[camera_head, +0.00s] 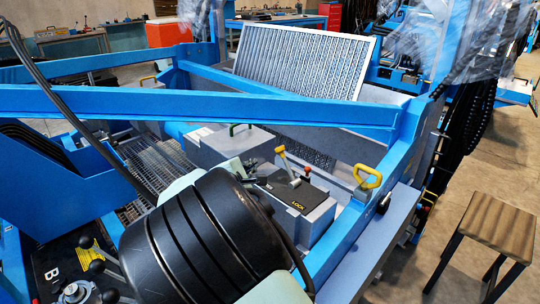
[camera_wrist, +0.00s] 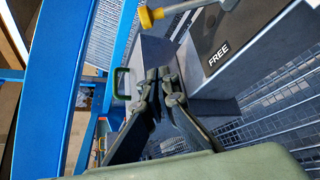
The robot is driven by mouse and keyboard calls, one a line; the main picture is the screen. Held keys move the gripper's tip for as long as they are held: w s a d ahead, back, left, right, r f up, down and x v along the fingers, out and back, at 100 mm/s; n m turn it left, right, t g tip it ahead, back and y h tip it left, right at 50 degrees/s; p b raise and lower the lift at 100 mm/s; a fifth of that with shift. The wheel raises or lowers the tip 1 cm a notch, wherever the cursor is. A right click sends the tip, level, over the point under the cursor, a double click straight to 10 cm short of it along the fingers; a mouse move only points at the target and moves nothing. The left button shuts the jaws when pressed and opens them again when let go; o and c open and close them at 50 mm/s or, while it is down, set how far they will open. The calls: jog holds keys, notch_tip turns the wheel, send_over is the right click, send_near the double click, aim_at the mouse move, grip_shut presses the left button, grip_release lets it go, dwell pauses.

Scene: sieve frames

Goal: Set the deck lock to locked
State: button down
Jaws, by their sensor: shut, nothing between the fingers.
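The deck lock is a grey box with a black top plate (camera_head: 308,196) marked LOCK at its front right end. Its lever (camera_head: 281,151) has a yellow tip and leans up and to the left in the head view. In the wrist view the yellow lever tip (camera_wrist: 151,17) and part of its rod show at the top, and the plate's FREE label (camera_wrist: 219,55) shows to the right. My gripper (camera_wrist: 164,76) is shut and empty, below the lever tip in that view and apart from it. In the head view my arm hides much of the gripper and the plate's left part.
A blue rail (camera_head: 200,103) crosses above the machine behind the lock. A yellow handle (camera_head: 367,177) stands on the blue frame to the right. A green handle (camera_head: 240,128) sits on a grey box behind. A stool (camera_head: 497,222) stands at the right, on open floor.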

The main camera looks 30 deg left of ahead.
aim_at(286, 163)
jog(key=x, duration=0.9)
jog(key=shift+w, duration=0.55)
jog(key=shift+d+r, duration=0.5)
jog(key=shift+d, duration=0.25)
jog(key=shift+d+r, duration=0.5)
jog(key=shift+d, duration=0.25)
jog(key=shift+b, duration=0.75)
